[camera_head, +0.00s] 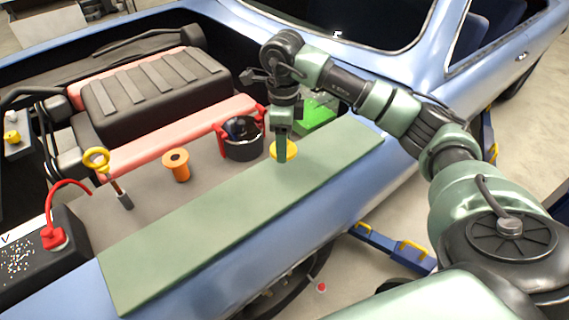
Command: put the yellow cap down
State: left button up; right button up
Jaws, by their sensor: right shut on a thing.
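The yellow cap (292,150) is a small round disc at the far end of the green mat (200,218), close to the mat's inner edge. My right gripper (282,158) points down and is shut on the cap. Its fingers cover the middle of the cap. I cannot tell whether the cap touches the mat or is just above it. My left gripper is not in view.
A black pot-like part with red handles (243,150) stands just left of the gripper. An orange spool (176,165), a yellow-ringed dipstick (97,160) and a black box with a red cable (45,255) are further left. A bright green block (318,117) lies behind. The mat's near part is clear.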

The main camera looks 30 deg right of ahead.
send_over(284, 176)
notch_tip(284, 176, down, 5)
jog(key=shift+w+r+p, duration=0.1)
jog(key=shift+p, duration=0.3)
notch_tip(284, 176, down, 3)
jog(key=shift+f+p, duration=0.2)
jog(key=shift+p, duration=0.25)
jog(key=shift+f, duration=0.3)
jog(key=shift+f, duration=0.2)
jog(key=o, duration=1.3)
jog(key=shift+r, duration=0.1)
